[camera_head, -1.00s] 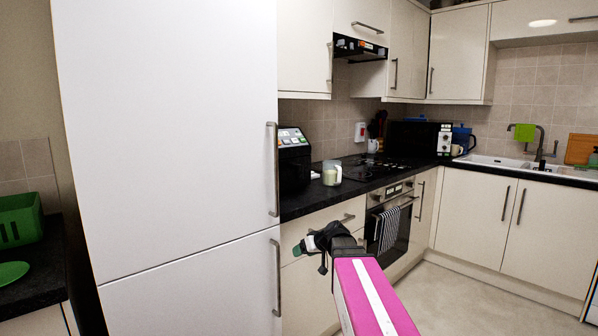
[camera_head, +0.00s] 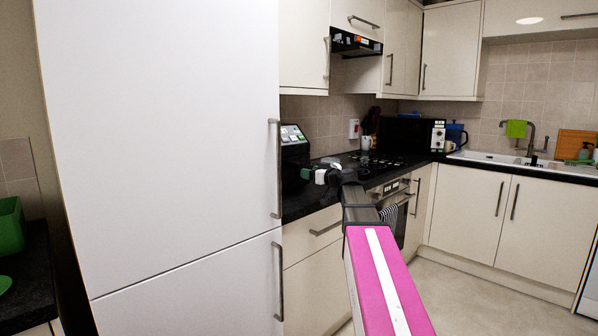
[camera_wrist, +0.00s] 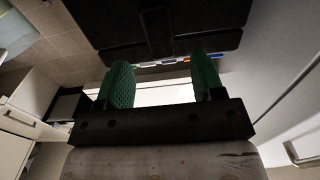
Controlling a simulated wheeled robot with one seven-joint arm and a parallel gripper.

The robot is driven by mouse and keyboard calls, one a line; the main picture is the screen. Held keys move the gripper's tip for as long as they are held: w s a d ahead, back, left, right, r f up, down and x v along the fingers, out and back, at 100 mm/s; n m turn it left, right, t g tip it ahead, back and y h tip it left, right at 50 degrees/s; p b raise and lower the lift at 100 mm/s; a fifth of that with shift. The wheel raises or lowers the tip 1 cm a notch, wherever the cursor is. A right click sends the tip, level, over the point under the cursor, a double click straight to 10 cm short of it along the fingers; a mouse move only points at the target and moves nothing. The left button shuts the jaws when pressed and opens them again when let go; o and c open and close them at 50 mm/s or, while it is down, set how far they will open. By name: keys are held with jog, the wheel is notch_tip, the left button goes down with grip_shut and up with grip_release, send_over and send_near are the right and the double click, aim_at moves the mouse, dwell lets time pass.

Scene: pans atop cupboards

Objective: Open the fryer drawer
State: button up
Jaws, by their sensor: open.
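The fryer (camera_head: 294,148) is a black appliance with a sloped panel of small coloured marks. It stands on the dark counter beside the tall white fridge. In the wrist view, a large black body that looks like the fryer (camera_wrist: 215,22) fills the top, with a raised bar that looks like the drawer handle (camera_wrist: 157,32) in its middle. My gripper (camera_head: 314,175) is at counter height, just right of the fryer in the head view. Its green fingertips (camera_wrist: 163,84) are apart and empty, pointing toward the black body. I cannot tell whether they touch it.
The tall fridge (camera_head: 165,140) with its vertical handles stands close on the left. The counter edge (camera_head: 300,210) lies below my gripper. The hob (camera_head: 375,162), oven (camera_head: 402,205) and sink (camera_head: 500,157) run off to the right. Open floor (camera_head: 460,295) lies at front right.

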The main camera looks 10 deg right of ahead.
aim_at(299, 170)
jog(key=x, duration=0.7)
jog(key=shift+c, duration=0.3)
